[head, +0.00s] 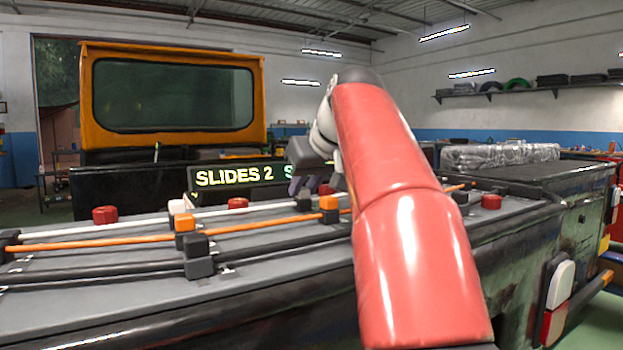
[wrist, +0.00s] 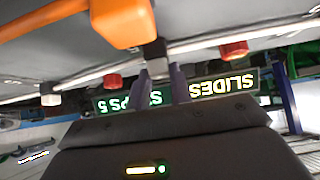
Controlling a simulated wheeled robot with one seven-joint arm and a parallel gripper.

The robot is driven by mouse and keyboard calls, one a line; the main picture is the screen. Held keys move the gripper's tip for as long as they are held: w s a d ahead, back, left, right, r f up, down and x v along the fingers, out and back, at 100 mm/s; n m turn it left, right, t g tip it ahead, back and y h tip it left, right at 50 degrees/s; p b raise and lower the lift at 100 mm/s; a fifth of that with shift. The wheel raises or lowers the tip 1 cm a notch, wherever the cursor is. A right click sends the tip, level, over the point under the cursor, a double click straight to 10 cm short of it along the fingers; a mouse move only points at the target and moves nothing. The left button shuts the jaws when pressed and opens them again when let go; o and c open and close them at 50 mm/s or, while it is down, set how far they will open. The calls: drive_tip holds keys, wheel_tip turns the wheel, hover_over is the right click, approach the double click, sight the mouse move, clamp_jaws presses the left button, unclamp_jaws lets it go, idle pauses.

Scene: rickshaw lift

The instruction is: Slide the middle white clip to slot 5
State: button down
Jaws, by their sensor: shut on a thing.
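My gripper (wrist: 161,78) is shut on the middle white clip (wrist: 157,62), which shows between its two purple fingers on the white rail (wrist: 208,43) in the wrist view. In the head view my gripper (head: 303,184) is at the back rail, partly hidden by my red arm, and the held clip is hard to make out. Another white clip (head: 180,207) sits on the white rail at the left. A further white clip (wrist: 50,97) shows at the left of the wrist view, which is upside down.
Orange clips (head: 185,223) (head: 328,204) sit on the orange rail in front. A black clip (head: 198,258) is on the nearest rail. Red knobs (head: 105,214) (head: 237,204) line the back. A lit sign (head: 236,177) stands behind the rails, partly covered by my gripper.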

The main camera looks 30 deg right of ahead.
drive_tip(key=c, duration=1.2)
unclamp_jaws()
drive_tip(key=shift+c, duration=0.2)
drive_tip(key=shift+r, duration=0.1)
drive_tip(key=p+v, duration=0.1)
drive_tip(key=v, duration=0.6)
drive_tip(key=shift+s+r+p, duration=0.25)
drive_tip(key=shift+s+p, duration=0.1)
